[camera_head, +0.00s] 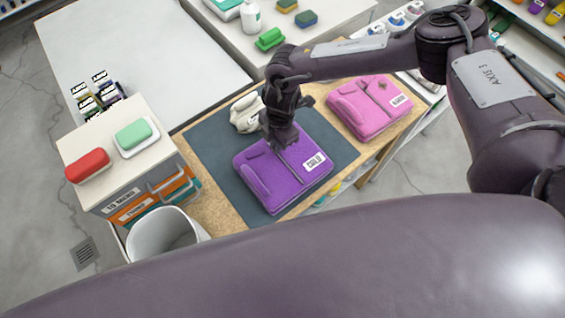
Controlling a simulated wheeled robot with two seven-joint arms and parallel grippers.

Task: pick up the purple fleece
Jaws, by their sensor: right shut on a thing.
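The purple fleece (262,184) is folded and lies on a dark grey mat (217,146) on a wooden bench. It bears a white label, which seems to read "CARLO". My right gripper (283,146) points down at the fleece's far edge and is shut on it; the fingertips are partly hidden by the cloth. The fleece appears to be still lying on the mat. My left gripper is not in view, though a large dark arm link of mine crosses the bottom of the picture.
A pink fleece (366,112) lies right of the mat. A white cloth-like thing (245,114) is behind my gripper. A drawer unit (104,131) with red and green soap-like blocks stands at left, beside a white bin (158,232). A wide white surface (120,40) lies behind.

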